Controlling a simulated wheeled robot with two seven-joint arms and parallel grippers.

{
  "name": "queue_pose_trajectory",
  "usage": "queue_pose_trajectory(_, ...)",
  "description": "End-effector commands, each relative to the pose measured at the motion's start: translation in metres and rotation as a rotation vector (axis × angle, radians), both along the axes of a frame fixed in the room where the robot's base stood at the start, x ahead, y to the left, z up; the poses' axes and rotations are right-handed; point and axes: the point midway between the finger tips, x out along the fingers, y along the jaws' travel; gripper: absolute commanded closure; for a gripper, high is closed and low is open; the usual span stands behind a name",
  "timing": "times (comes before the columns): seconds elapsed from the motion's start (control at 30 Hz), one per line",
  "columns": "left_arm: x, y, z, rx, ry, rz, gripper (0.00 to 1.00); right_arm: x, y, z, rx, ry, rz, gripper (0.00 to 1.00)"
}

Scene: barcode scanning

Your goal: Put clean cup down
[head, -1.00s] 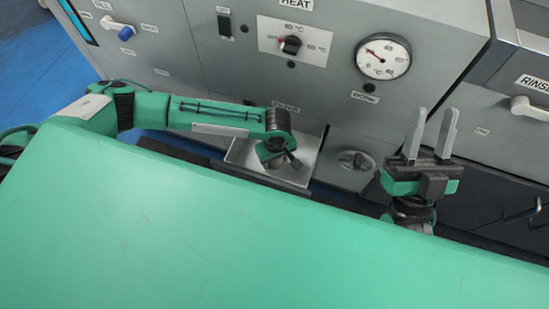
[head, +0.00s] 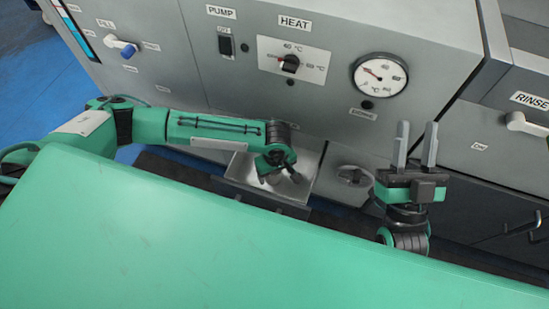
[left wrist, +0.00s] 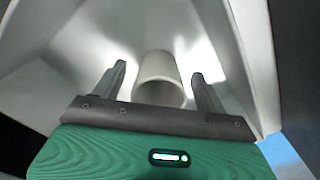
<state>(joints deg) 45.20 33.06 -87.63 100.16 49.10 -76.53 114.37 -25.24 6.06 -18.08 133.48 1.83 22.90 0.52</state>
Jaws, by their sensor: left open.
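A pale, round-mouthed cup (left wrist: 160,78) is in the left wrist view, inside a light metal enclosure (left wrist: 85,40). My left gripper (left wrist: 161,92) is open, with one finger on each side of the cup and visible gaps between them. Whether the cup touches the gripper's palm is hidden. In the head view my left gripper (head: 281,178) points down over a metal tray (head: 243,172) at the foot of the panel; the cup cannot be made out there. My right gripper (head: 415,148) is open and empty, fingers pointing up, in front of the machine.
A grey machine panel (head: 330,125) stands ahead, with a heat knob (head: 290,63), a round gauge (head: 380,75), a pump switch (head: 225,45) and a blue-tipped fill handle (head: 127,50). A rinse unit with a white lever (head: 520,122) is at the right. Blue floor (head: 35,70) shows at left.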

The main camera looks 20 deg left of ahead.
Motion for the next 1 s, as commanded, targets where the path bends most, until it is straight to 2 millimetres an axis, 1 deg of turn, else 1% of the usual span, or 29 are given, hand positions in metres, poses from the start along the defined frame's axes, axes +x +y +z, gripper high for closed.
queue_pose_trajectory(0.03,-0.001,0.000,0.009,-0.001,0.000,0.000,0.26,0.002,0.003,-0.006,-0.012,0.056,0.008,0.64)
queue_pose_trajectory(0.2,-0.001,0.000,0.029,-0.001,0.001,0.000,0.26,0.008,0.015,-0.038,-0.054,0.245,0.037,0.64)
queue_pose_trajectory(0.37,-0.001,0.000,0.048,-0.001,0.001,0.001,0.26,0.008,0.025,-0.071,-0.099,0.422,0.067,0.64)
queue_pose_trajectory(0.57,0.000,0.000,0.073,-0.001,0.000,0.001,0.26,-0.002,0.037,-0.113,-0.152,0.639,0.108,0.64)
queue_pose_trajectory(0.7,-0.001,0.000,0.088,-0.001,0.001,0.000,0.26,-0.013,0.044,-0.140,-0.187,0.775,0.135,0.64)
queue_pose_trajectory(0.83,-0.001,-0.001,0.098,0.000,0.001,0.000,0.26,-0.023,0.048,-0.158,-0.211,0.867,0.156,0.64)
queue_pose_trajectory(1.0,-0.001,-0.001,0.105,-0.001,0.001,0.000,0.26,-0.031,0.051,-0.171,-0.228,0.929,0.171,0.64)
